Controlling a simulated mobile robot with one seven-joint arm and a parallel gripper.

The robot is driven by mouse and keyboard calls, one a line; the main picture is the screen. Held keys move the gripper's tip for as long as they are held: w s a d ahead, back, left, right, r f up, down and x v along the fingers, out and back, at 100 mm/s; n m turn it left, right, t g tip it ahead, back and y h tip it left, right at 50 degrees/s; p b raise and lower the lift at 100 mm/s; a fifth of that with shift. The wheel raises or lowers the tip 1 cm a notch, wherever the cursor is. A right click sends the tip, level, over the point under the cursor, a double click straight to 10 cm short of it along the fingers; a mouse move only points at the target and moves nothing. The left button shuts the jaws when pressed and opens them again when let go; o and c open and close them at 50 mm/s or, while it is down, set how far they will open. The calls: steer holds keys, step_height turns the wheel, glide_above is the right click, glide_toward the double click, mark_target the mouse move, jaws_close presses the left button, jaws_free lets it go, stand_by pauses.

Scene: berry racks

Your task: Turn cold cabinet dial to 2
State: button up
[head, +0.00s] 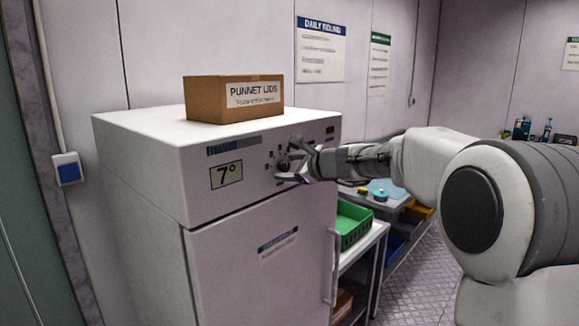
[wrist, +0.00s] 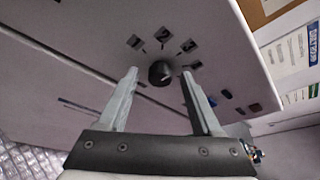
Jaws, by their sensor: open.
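The cold cabinet (head: 145,170) is a white unit whose display (head: 226,174) reads 7°. Its dial (wrist: 160,73) is a small dark round knob with a small pale mark, ringed by number labels. The label 2 (wrist: 163,33) is at the top of the wrist view, between labels 1 (wrist: 136,42) and 3 (wrist: 189,45). I cannot tell for sure which number the dial points to. My gripper (head: 290,160) is open at the control panel. In the wrist view, its fingers (wrist: 159,75) lie on either side of the dial, with visible gaps; contact is not seen.
A cardboard box (head: 205,104) labelled "PUNNET LIDS" sits on the cabinet top. The cabinet door handle (head: 335,265) runs down the right of the front. A green crate (head: 352,226) stands on a shelf unit right of the cabinet.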

jaws_close()
steer(key=shift+f+b, duration=0.2)
steer(key=shift+b, duration=0.7)
steer(key=n+b, duration=0.1)
steer(key=b, duration=0.1)
steer(key=shift+f+t+b, duration=0.2)
steer(key=shift+t+b, duration=0.1)
steer(key=b, duration=0.2)
steer(key=n+b, duration=0.1)
steer(key=b, duration=0.1)
steer(key=shift+s+f+n+t+h+b, duration=0.1)
steer(key=shift+f+n+t+h+b, duration=0.05)
steer(key=shift+n+t+h+b, duration=0.2)
steer(key=n+t+b, duration=0.1)
steer(key=n+b, duration=0.1)
steer(key=b, duration=0.4)
steer(key=shift+a+b, duration=0.1)
steer(key=shift+b, duration=0.3)
steer(key=shift+n+t+b, duration=0.45)
steer(key=shift+n+b, duration=0.1)
steer(key=shift+b, duration=0.5)
steer(key=shift+r+b, duration=0.25)
steer(key=shift+b, duration=0.1)
